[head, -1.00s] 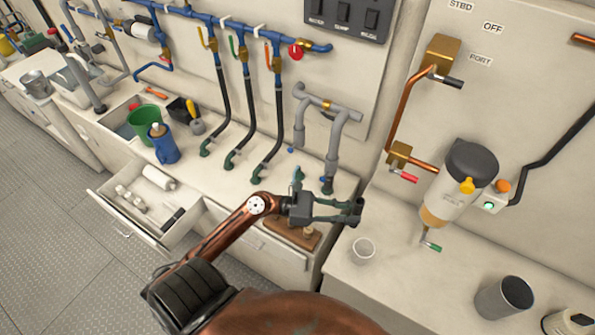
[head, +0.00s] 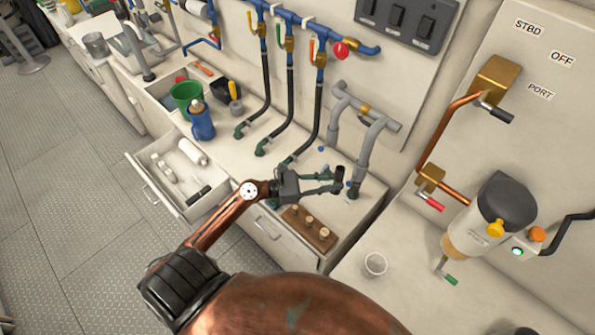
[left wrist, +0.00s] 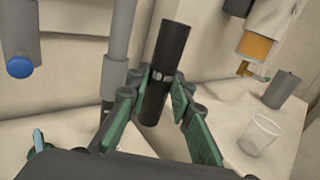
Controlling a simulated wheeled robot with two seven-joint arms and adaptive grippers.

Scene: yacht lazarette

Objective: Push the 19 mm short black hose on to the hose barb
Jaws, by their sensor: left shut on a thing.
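The short black hose (left wrist: 165,75) stands nearly upright, slightly tilted, between the green-padded fingers of my left gripper (left wrist: 158,98), which is shut on it. White lettering shows on its side. In the head view the hose (head: 339,176) is a small dark tube at the tips of my left gripper (head: 333,183), above the white bench beside the grey pipes (head: 372,150). The hose is apart from the grey pipe (left wrist: 118,50) in the left wrist view. I cannot make out the hose barb for certain. My right gripper is not in view.
A wooden block with pegs (head: 310,228) lies below my left arm. A clear cup (head: 375,265) stands on the right bench. A filter bowl with a black cap (head: 490,215) hangs at right. An open drawer (head: 180,170) juts out at left.

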